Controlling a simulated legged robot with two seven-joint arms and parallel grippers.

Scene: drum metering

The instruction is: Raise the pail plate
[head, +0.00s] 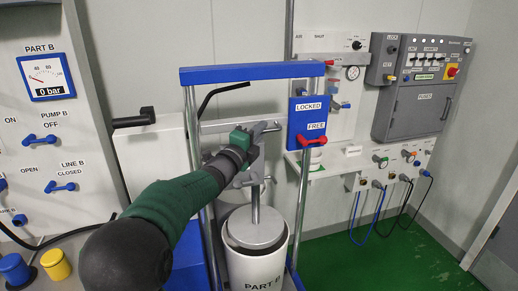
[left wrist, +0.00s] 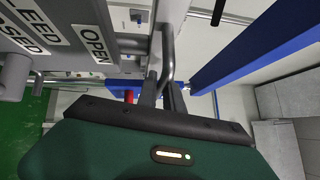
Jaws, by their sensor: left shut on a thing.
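The white pail (head: 258,270) marked PART B stands inside a blue-topped frame. The round grey pail plate (head: 254,229) sits at the pail's mouth, with a grey rod (head: 255,192) rising from it. My left gripper (head: 265,129) is above the pail, at the grey metalwork over the rod. In the left wrist view its fingers (left wrist: 163,95) are shut on a bent grey handle (left wrist: 168,52). My arm hides part of the frame and pail area. My right gripper is not in view.
The frame has a blue top beam (head: 250,71) and upright posts. A blue panel (head: 308,116) reads LOCKED and FREE; its red lever (head: 313,140) is by FREE. A Part B gauge panel (head: 45,79) stands left. Green floor (head: 390,255) is open at right.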

